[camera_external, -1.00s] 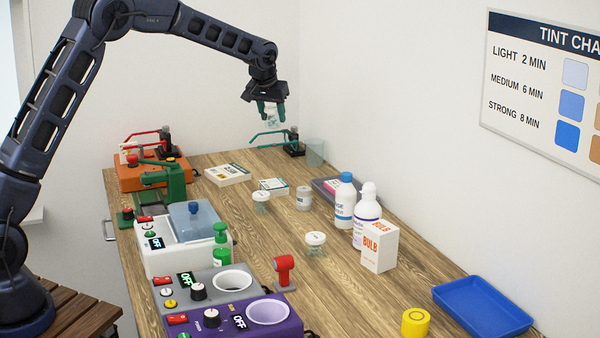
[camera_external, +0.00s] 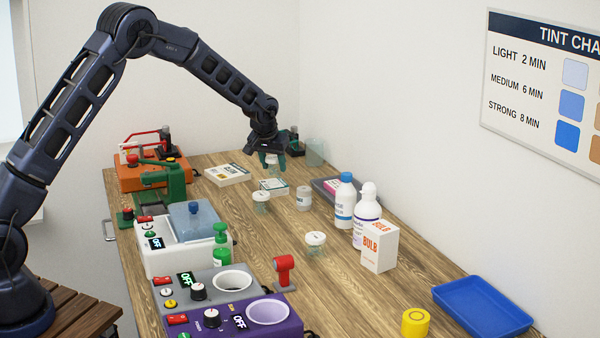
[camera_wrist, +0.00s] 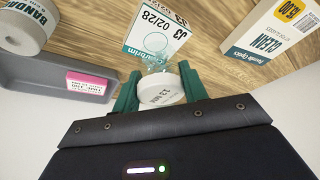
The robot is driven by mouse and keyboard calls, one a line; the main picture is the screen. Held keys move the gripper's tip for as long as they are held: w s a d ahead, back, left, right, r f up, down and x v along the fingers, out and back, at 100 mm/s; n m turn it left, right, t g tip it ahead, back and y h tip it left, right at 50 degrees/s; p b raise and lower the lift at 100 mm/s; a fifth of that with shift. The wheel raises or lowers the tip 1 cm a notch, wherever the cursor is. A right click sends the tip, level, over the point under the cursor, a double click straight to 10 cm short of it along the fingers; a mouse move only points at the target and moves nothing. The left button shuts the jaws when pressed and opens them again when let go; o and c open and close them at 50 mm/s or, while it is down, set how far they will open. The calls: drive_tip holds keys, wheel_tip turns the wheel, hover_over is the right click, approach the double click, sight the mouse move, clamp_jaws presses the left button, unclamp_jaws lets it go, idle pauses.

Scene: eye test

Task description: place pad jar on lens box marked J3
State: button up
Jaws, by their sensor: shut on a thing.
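My gripper (camera_external: 269,166) points down at the far end of the wooden table. In the wrist view its green fingers (camera_wrist: 158,90) are shut on the pad jar (camera_wrist: 160,90), a small clear jar with a white lid. The lens box marked J3 (camera_wrist: 160,35), white and teal, lies flat just beyond the jar in the wrist view. In the external view this box (camera_external: 275,190) is directly below the gripper, and the held jar is mostly hidden by the fingers. I cannot tell whether the jar touches the box.
A white carton (camera_external: 228,175) lies left, also in the wrist view (camera_wrist: 275,35). A grey tray (camera_wrist: 50,98) holding a pink block (camera_wrist: 90,83) is to the right in the external view.

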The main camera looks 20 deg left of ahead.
drive_tip(key=shift+f, duration=1.05)
drive_tip(key=shift+f, duration=0.15)
drive_tip(key=o, duration=1)
